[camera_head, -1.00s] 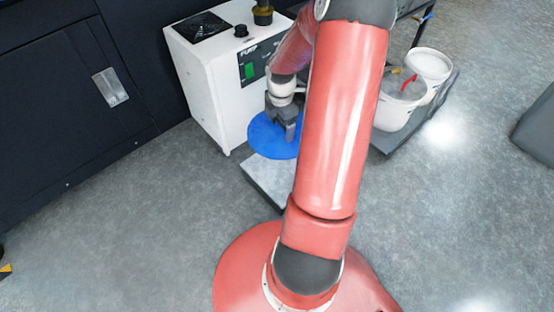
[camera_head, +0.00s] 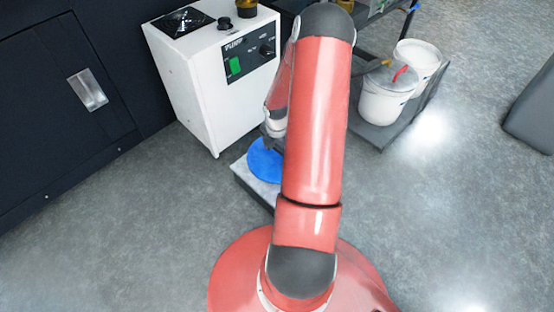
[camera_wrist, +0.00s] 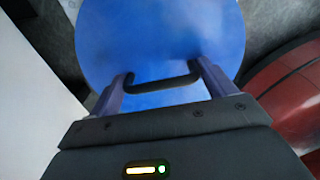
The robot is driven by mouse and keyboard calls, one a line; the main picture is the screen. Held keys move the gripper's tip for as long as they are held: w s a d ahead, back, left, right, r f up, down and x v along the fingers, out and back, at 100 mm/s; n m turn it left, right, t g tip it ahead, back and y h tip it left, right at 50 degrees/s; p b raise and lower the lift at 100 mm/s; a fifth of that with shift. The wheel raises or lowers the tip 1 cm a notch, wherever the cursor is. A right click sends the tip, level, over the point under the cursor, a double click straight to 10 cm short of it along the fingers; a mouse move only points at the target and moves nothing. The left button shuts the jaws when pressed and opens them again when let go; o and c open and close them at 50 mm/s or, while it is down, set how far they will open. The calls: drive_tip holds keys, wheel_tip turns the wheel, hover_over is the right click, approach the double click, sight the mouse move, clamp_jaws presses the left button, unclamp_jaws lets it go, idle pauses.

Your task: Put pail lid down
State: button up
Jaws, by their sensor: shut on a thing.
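The pail lid (camera_head: 262,162) is a round blue disc, partly hidden by my arm in the head view. It lies over a low grey slab on the floor (camera_head: 243,178); I cannot tell whether it touches the slab. In the wrist view the lid (camera_wrist: 160,40) fills the upper middle, with a dark bar handle across it. My gripper (camera_wrist: 163,82) is shut on that handle, one finger at each end. In the head view the fingers are mostly hidden behind my arm.
A white pump box (camera_head: 215,85) stands just behind the slab. Two white pails (camera_head: 385,100) stand on a dark low platform at the right, one with a red handle or hose. A dark cabinet (camera_head: 60,90) is at the left. The floor in front is clear.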

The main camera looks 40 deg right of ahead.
sight(277, 156)
drive_tip(key=shift+f+b, duration=0.55)
drive_tip(key=shift+f, duration=1.6)
drive_tip(key=shift+f, duration=0.1)
drive_tip(key=o, duration=0.9)
